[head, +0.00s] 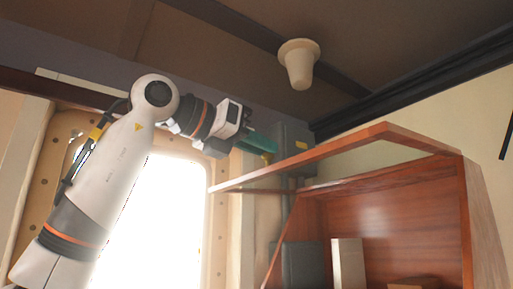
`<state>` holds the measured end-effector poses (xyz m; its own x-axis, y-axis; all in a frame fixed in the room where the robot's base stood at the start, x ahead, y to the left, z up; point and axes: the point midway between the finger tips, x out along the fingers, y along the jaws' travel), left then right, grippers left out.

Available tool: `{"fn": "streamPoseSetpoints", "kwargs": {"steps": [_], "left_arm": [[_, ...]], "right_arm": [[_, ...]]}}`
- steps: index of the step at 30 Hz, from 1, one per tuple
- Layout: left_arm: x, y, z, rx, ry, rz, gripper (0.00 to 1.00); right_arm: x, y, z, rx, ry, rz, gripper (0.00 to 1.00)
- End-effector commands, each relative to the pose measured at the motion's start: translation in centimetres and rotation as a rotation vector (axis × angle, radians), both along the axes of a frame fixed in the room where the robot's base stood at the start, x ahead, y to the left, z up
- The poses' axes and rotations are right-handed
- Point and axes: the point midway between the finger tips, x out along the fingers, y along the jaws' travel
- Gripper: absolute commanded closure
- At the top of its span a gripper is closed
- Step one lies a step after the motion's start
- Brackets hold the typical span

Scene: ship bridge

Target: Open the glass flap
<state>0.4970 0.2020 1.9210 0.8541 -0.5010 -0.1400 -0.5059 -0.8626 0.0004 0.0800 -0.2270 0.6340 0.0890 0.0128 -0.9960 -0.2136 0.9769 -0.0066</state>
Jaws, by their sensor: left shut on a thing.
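The glass flap (333,149) has a reddish-brown wooden frame. It is raised at the top of a wooden cabinet (483,225), tilted up and out from it, so the front of the cabinet below is uncovered. My left gripper (262,148) is at the flap's far left side, by its upper edge, and is shut on the flap. The fingertips are small and partly hidden there, and the exact contact is hard to see. My right gripper is not in view.
Inside the cabinet stand a grey box (302,265), a pale upright block (349,263) and a low brown box (415,283). A bright window (160,215) is behind my left arm. A cream cone-shaped fixture (299,64) hangs from the ceiling above the flap.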

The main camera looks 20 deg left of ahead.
Motion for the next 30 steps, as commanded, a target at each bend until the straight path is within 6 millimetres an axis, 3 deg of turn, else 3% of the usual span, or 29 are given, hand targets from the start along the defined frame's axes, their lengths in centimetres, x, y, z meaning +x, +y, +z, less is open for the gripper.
{"fn": "streamPoseSetpoints", "kwargs": {"steps": [8, 9, 13, 23, 30], "left_arm": [[-0.1, 0.1, 0.5, -0.007, -0.013, 0.001, 1.00], [-0.1, 0.1, 0.5, -0.007, -0.013, 0.002, 0.78], [-0.1, 0.1, 0.4, -0.005, -0.010, 0.001, 0.59], [-0.4, 0.2, 0.2, -0.003, -0.007, 0.000, 0.59], [-3.7, 2.2, 0.5, -0.005, -0.010, 0.001, 0.59]], "right_arm": [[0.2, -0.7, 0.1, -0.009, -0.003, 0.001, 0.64], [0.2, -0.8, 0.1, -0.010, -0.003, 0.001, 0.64], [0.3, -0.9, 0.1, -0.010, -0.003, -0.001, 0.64], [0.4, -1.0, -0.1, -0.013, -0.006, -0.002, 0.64], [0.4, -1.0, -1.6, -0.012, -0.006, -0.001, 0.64]]}}
